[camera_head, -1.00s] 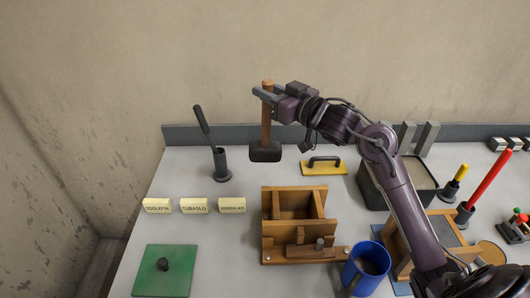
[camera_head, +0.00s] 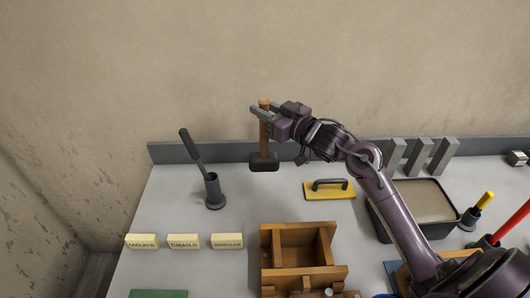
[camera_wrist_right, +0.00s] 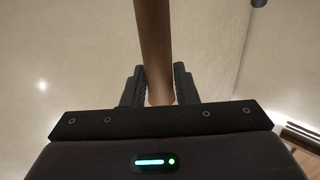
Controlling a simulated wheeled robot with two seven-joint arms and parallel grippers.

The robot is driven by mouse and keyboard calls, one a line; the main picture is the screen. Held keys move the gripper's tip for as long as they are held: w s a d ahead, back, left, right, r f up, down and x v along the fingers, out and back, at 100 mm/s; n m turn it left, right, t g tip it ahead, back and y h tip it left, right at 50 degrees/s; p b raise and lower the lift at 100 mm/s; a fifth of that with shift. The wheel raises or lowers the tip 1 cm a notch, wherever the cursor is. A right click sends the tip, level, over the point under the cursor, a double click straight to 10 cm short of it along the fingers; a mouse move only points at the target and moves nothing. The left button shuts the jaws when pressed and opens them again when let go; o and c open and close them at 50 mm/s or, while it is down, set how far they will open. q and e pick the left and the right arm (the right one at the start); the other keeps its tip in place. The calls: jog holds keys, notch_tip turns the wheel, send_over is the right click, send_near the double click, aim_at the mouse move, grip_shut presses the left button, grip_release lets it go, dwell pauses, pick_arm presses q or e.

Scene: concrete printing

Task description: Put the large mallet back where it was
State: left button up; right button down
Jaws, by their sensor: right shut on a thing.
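The large mallet has a wooden handle and a dark block head (camera_head: 264,163). My right gripper (camera_head: 259,111) is shut on the upper part of the handle, near its top end. The mallet hangs upright with its head down, near the back edge of the table. I cannot tell whether the head touches the table. In the right wrist view the brown handle (camera_wrist_right: 154,45) runs between the two dark fingers (camera_wrist_right: 159,88). My left gripper is not in view.
A dark holder (camera_head: 214,192) with a grey-handled tool stands left of the mallet. A yellow float (camera_head: 318,194) lies to the right. Three cream label blocks (camera_head: 184,242), a wooden mould (camera_head: 290,272) and a tray of grey material (camera_head: 426,201) are nearer. Bare table surrounds the mallet head.

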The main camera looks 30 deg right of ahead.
aim_at(265, 149)
notch_tip(265, 149, down, 7)
jog(key=shift+w+f+p, duration=0.1)
jog(key=shift+p, duration=0.5)
jog(key=shift+f, duration=0.95)
jog(key=shift+f+p, duration=0.45)
jog(key=shift+f, duration=1.5)
jog(key=c, duration=1.1)
grip_release()
jog(key=shift+f, duration=0.1)
jog(key=shift+c, duration=0.2)
